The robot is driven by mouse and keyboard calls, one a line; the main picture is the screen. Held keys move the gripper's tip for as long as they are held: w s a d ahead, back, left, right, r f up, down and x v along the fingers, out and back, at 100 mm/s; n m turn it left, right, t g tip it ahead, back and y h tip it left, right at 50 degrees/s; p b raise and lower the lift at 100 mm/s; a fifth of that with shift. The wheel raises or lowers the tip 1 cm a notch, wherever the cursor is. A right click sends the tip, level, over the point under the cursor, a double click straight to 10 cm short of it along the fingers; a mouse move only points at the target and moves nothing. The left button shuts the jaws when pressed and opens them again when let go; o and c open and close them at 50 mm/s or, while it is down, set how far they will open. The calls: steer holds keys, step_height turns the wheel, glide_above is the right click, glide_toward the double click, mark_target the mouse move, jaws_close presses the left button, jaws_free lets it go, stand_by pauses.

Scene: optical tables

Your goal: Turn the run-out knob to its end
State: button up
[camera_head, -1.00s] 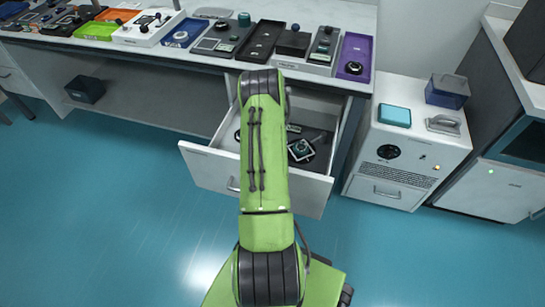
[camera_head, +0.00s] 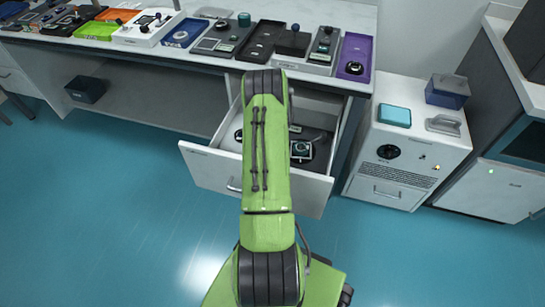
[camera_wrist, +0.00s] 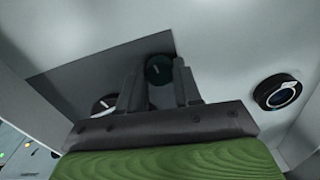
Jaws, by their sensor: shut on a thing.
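The dark green round knob (camera_wrist: 158,65), which I take to be the run-out knob, sits on a dark plate (camera_wrist: 75,82) in the wrist view. A small pale mark shows on its top. My gripper (camera_wrist: 157,78) is shut on the knob, one dark finger on each side. In the head view, my green arm reaches over the pulled-out drawer (camera_head: 215,170) and hides much of its inside. A small dark part (camera_head: 302,149) shows right of the arm; I cannot tell whether it is my wrist or a fixture.
In the wrist view, a pale-and-dark dial (camera_wrist: 104,105) lies left of the gripper and a black ring-shaped part (camera_wrist: 278,92) lies right. The drawer walls enclose the space. Several trays, including a purple one (camera_head: 356,55), stand on the bench above. A white cabinet (camera_head: 400,150) stands right.

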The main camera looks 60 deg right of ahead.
steer(key=o, duration=1)
steer(key=shift+o, duration=0.2)
step_height(320, 180, up, 16)
steer(key=p, duration=0.5)
steer(key=shift+f, duration=0.1)
